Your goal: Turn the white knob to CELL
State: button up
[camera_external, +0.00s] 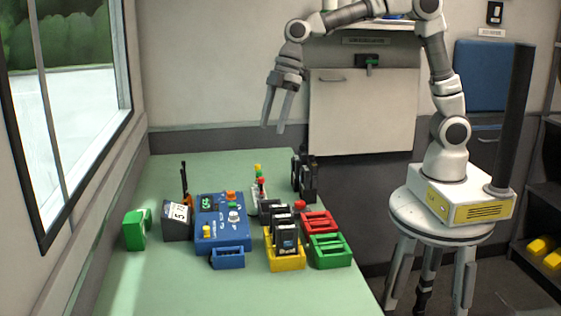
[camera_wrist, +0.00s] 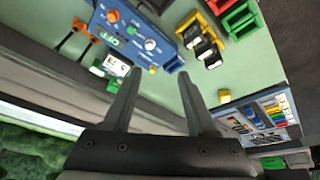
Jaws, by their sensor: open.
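The white knob (camera_external: 234,215) sits on the right part of a blue control box (camera_external: 222,243) on the green table. In the wrist view the white knob (camera_wrist: 150,44) shows on the box face (camera_wrist: 128,28), near an orange knob and a small dark display with green characters. The markings around the white knob are too small to read. My gripper (camera_external: 272,128) is open and empty, high above the back of the table and clear of the box. In the wrist view its two fingers (camera_wrist: 158,73) are spread, pointing toward the box.
A yellow rack (camera_external: 287,264) with black units, a red tray (camera_external: 320,216) and a green tray (camera_external: 331,263) stand right of the box. A small blue bin (camera_external: 228,264) is in front. A green object (camera_external: 135,231) and a dark labelled device stand left.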

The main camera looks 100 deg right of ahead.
jog(key=n+y, duration=0.1)
send_near(234, 212)
jog(key=b+x, duration=0.2)
jog(key=x, duration=0.6)
jog(key=shift+a+b, duration=0.1)
jog(key=shift+b, duration=0.2)
grip_shut()
